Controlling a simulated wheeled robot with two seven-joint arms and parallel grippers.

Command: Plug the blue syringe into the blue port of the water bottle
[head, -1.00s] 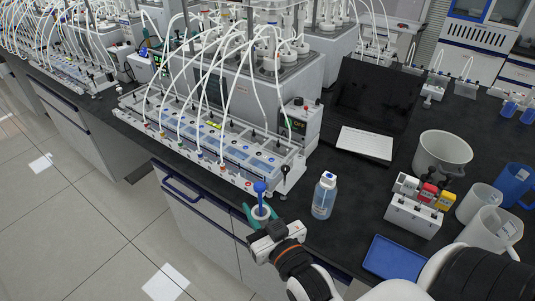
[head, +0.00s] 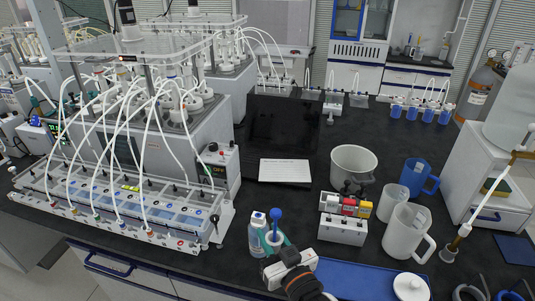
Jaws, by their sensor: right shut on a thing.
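The blue syringe (head: 276,217) stands roughly upright in my right gripper (head: 275,238). Its blue plunger with a round knob points up above a white body. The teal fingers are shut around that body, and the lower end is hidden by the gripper. The water bottle (head: 256,241), clear with a white cap and some blue on its top, stands on the black bench just left of the syringe. The syringe and gripper overlap its right side in the picture; I cannot tell whether they touch it. My left gripper is not in view.
The reactor rig with its tubes and tray (head: 120,205) fills the left. A rack with coloured blocks (head: 343,228), a grey pot (head: 353,165), a white jug (head: 405,235) and a blue jug (head: 421,177) stand to the right. A blue tray (head: 360,282) lies in front.

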